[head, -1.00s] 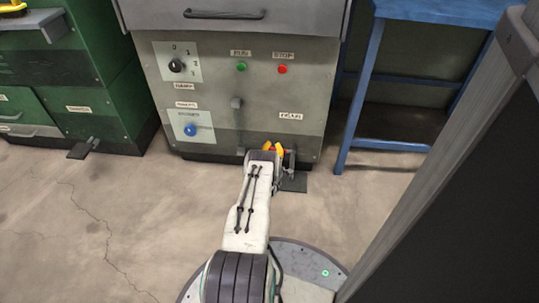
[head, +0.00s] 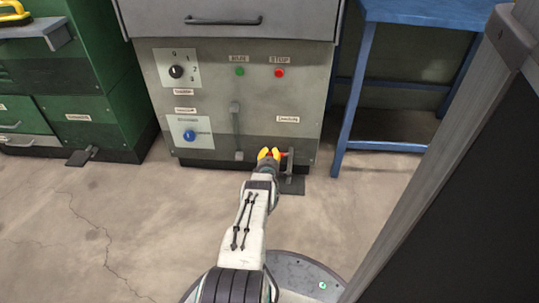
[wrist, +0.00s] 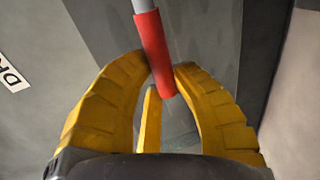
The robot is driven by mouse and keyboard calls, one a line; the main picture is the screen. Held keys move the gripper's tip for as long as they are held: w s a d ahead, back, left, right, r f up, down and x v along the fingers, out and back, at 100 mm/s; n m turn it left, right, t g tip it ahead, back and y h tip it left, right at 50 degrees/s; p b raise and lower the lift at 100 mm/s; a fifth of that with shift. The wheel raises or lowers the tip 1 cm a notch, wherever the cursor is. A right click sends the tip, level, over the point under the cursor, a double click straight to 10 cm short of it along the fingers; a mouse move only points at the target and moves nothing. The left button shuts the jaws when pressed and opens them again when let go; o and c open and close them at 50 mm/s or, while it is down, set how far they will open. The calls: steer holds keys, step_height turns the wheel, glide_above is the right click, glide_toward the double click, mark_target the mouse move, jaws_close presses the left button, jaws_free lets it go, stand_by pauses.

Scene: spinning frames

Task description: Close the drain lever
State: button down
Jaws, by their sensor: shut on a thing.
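The drain lever has a red sleeve (wrist: 154,54) on a grey rod, seen in the wrist view. In the head view, its red part (head: 283,154) shows low on the front of the grey machine, below a small label (head: 288,119). My gripper (head: 268,153) has yellow fingers and is shut on the red sleeve. In the wrist view, the fingertips of my gripper (wrist: 162,82) meet around the sleeve's lower end. The fingers hide part of the lever in the head view.
The grey machine (head: 262,105) carries a black knob (head: 176,72), a blue knob (head: 189,135), a green button (head: 240,71) and a red button (head: 279,73). A dark pedal (head: 291,186) lies below the lever. A blue table (head: 345,120) stands right. Cracked floor at left is clear.

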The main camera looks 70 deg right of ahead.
steer(key=shift+a+f, duration=0.15)
steer(key=shift+f, duration=0.15)
steer(key=c, duration=1.2)
jaws_free()
steer(key=shift+o, duration=1.3)
steer(key=shift+r, duration=0.15)
steer(key=shift+s+r, duration=0.1)
steer(key=v, duration=1.1)
steer(key=shift+a, duration=0.4)
steer(key=shift+s, duration=0.1)
